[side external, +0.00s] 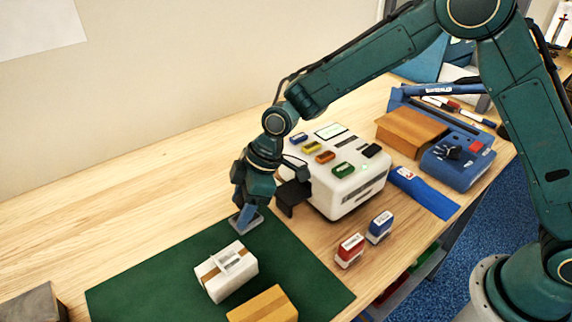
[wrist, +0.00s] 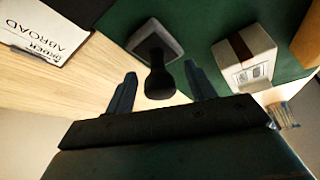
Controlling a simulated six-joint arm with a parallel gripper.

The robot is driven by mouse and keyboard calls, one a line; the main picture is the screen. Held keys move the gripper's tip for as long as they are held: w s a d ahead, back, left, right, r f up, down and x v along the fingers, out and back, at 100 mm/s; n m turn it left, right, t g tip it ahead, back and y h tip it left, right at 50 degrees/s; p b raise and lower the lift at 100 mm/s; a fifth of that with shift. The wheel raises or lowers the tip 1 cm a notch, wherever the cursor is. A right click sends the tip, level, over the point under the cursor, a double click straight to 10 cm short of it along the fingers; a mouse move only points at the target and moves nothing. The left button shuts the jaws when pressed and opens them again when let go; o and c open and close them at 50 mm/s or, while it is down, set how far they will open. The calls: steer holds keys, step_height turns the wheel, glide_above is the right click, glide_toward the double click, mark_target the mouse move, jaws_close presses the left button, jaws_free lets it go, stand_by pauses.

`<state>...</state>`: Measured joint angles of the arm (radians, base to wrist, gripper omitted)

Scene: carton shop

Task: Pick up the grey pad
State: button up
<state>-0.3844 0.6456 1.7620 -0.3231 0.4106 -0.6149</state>
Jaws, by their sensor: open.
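The grey pad (wrist: 172,32) is a flat, square grey base with a black knobbed handle (wrist: 160,82) in the wrist view. In the side view the grey pad (side external: 252,222) shows just below my gripper, near the back corner of the green mat. Its handle is hidden there by the fingers. My gripper (wrist: 160,70) is open, and its two blue-grey fingers stand on either side of the handle in the wrist view. I see no clear contact between the fingers and the handle. My gripper (side external: 243,208) points down in the side view.
A white taped carton (side external: 228,275) and a brown carton (side external: 263,305) rest on the green mat (side external: 150,285). A white machine (side external: 345,190) with coloured blocks on top stands right of my gripper. Red (side external: 349,250) and blue (side external: 380,227) stamps stand nearby. The table's left is mostly clear.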

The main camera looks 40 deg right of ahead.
steer(key=shift+a+f, duration=0.2)
steer(key=shift+f, duration=0.25)
steer(key=shift+c, duration=0.2)
steer(key=c, duration=1)
